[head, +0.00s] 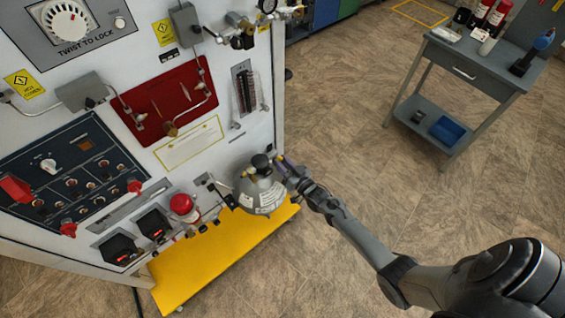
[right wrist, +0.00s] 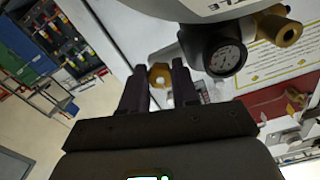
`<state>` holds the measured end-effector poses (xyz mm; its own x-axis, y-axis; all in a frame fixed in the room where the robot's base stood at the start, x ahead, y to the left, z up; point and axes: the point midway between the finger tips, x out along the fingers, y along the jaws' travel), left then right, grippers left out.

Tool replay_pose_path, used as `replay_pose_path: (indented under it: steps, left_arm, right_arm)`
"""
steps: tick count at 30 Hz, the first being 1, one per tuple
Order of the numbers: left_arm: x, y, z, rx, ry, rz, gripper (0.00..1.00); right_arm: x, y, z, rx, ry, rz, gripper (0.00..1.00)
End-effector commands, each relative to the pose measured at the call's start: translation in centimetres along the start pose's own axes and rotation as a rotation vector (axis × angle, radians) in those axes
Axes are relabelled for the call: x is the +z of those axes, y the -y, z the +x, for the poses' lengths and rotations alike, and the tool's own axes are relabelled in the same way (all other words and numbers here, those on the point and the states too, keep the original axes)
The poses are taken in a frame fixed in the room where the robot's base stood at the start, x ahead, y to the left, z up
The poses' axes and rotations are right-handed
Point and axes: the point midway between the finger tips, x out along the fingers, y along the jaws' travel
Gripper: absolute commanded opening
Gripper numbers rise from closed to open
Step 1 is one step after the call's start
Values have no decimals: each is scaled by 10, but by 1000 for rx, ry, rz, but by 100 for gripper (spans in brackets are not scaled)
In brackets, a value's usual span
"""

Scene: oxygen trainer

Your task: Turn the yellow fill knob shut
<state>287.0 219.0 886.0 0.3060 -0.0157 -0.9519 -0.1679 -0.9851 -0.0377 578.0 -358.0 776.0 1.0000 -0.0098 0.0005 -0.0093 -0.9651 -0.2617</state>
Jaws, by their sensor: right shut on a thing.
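The yellow fill knob (right wrist: 160,74) shows in the right wrist view as a small brass-yellow piece between the two dark fingers of my right gripper (right wrist: 160,90). The fingers are shut on it, one on each side. In the head view my right gripper (head: 284,168) is at the right side of a grey round vessel (head: 260,191) with white labels, low on the panel's right edge. The knob is not clearly visible there, and the gripper covers that spot. How far the knob is turned cannot be told. My left gripper is not in view.
A round gauge (right wrist: 226,54) and another brass knob (right wrist: 281,27) sit close to the right of the fingers. A red canister (head: 184,206) is left of the vessel, above a yellow platform (head: 218,256). A grey cart (head: 460,75) stands farther back; the floor between is clear.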

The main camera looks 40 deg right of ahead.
Motion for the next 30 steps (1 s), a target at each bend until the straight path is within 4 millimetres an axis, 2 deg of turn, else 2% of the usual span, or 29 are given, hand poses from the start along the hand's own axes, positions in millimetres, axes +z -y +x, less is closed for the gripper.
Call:
replay_pose_path:
  steps: [14, 15, 16, 26, 30]
  left_arm:
    - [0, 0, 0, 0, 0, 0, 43]
    - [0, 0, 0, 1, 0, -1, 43]
    - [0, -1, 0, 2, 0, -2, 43]
    - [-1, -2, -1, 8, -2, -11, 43]
    - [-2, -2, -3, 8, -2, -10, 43]
  right_arm:
    - [2, 0, 0, 2, 4, 14, 0]
    - [2, 0, 0, 2, 4, 14, 36]
    - [2, 0, 0, 2, 3, 14, 40]
    - [1, 0, -2, 1, 2, 12, 40]
    - [0, 0, -12, 1, 2, 12, 40]
